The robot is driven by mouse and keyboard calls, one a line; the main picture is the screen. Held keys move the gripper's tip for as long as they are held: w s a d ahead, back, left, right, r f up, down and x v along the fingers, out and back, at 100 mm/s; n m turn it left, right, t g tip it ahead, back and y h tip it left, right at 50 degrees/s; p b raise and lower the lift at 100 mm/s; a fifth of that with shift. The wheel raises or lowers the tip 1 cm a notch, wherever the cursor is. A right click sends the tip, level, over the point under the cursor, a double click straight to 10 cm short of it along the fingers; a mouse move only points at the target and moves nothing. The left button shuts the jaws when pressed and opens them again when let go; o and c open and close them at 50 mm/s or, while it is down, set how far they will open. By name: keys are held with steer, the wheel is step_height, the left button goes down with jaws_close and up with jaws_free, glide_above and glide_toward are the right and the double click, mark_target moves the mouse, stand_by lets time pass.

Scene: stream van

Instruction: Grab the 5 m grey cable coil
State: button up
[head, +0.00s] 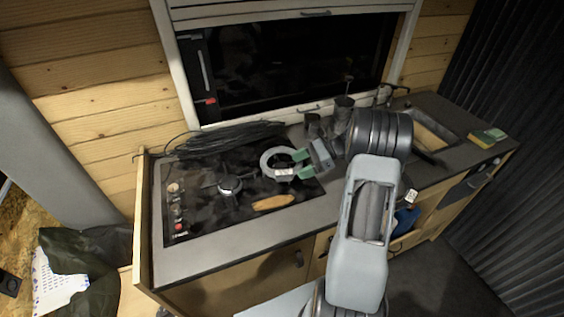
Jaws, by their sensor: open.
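The grey cable coil (266,163) is a ring with a small white label at its front. It is at the right part of the dark hob (205,205). My gripper (302,164) is at the right side of the coil, its two green-tipped fingers apart and pointing left at the ring. The fingertips overlap the coil's right rim in the head view. I cannot tell whether they touch it or whether the rim lies between them. My arm comes in from the lower right.
A black cable bundle (235,138) lies behind, along the window. A tan wooden piece (272,203) lies on the hob in front of the coil. Dark cups (343,108) stand behind my arm. A sink (430,130) and a yellow-green sponge (488,138) are at the right.

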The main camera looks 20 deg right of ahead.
mark_target(285, 172)
steer(key=shift+p+x, duration=0.5)
steer(key=shift+x, duration=1.7)
steer(key=shift+r, duration=0.1)
steer(key=shift+c, duration=0.4)
steer(key=c, duration=1.3)
